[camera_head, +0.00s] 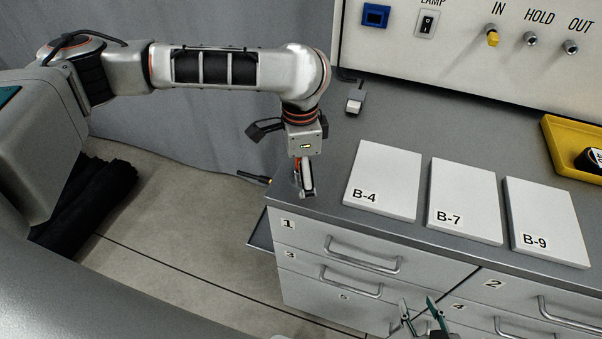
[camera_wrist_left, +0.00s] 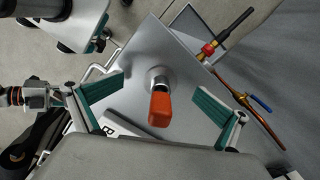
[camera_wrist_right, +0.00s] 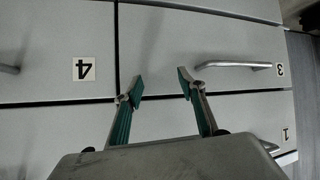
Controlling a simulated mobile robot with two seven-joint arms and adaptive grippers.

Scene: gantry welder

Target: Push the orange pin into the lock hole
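The orange pin (camera_wrist_left: 160,109) shows in the left wrist view, standing out of a round metal collar (camera_wrist_left: 158,78) on the grey counter top near its corner. The lock hole itself is not visible. My left gripper (camera_wrist_left: 158,86) is open, with one teal-padded finger on each side of the pin and clear gaps to both. In the head view my left gripper (camera_head: 306,188) points down at the counter's left corner and largely hides the pin. My right gripper (camera_head: 420,308) is open and empty in front of the drawers; it also shows in the right wrist view (camera_wrist_right: 160,80).
White plates B-4 (camera_head: 382,181), B-7 (camera_head: 465,202) and B-9 (camera_head: 546,222) lie on the counter. A yellow tray (camera_head: 562,150) is at the right. The control panel (camera_head: 465,35) stands behind. Drawer handles (camera_wrist_right: 232,65) stick out near my right gripper.

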